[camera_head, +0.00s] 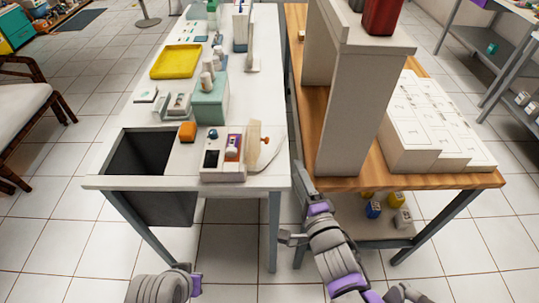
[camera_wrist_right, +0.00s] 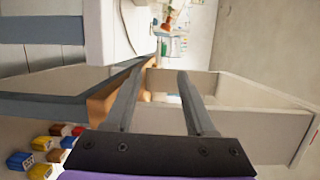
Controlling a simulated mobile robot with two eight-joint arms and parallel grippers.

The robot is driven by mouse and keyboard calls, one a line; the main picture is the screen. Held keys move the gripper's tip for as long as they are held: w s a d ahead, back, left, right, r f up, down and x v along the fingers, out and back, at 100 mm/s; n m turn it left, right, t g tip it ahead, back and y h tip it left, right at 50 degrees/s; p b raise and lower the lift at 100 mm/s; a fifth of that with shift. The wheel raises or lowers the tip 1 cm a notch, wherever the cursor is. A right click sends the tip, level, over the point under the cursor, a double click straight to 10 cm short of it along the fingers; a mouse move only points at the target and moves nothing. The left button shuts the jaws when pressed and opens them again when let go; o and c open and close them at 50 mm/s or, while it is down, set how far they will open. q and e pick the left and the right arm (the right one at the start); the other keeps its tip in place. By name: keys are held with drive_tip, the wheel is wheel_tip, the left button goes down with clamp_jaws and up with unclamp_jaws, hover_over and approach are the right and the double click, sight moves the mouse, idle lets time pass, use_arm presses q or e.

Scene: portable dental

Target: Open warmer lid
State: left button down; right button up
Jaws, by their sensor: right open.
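The warmer (camera_head: 223,168) is a small white box with a dark screen, near the front right corner of the white table. A beige plate with an orange knob (camera_head: 264,140), which looks like its lid, stands upright at its right side. In the right wrist view an orange part (camera_wrist_right: 168,20) shows small near the top. My right gripper (camera_head: 299,170) is at the gap between the two tables, right of the warmer and apart from it. In the wrist view its two fingers (camera_wrist_right: 161,72) are spread with nothing between them. Only part of my left arm shows at the bottom; its gripper is not seen.
A tall beige shelf (camera_head: 347,120) stands on the wooden table right of my gripper. A dark bin (camera_head: 165,208) sits at the table's left.

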sight(257, 142)
drive_tip(key=w+a+y, duration=0.1)
drive_tip(key=w+a, duration=0.1)
drive_tip(key=w, duration=0.1)
drive_tip(key=w+a+m+b, duration=0.1)
drive_tip(key=w+a, duration=0.1)
drive_tip(key=w, duration=0.2)
drive_tip(key=w+a+t+y+b, duration=0.1)
drive_tip(key=w+a, duration=0.2)
drive_tip(key=shift+w+a+r+m+y, duration=0.1)
drive_tip(key=shift+w+r+m+y, duration=0.05)
drive_tip(key=shift+m+y, duration=0.15)
use_arm(q)
drive_tip(key=x, duration=0.3)
drive_tip(key=shift+s+f, duration=0.3)
drive_tip(key=shift+f, duration=0.05)
use_arm(e)
clamp_jaws()
idle(0.6)
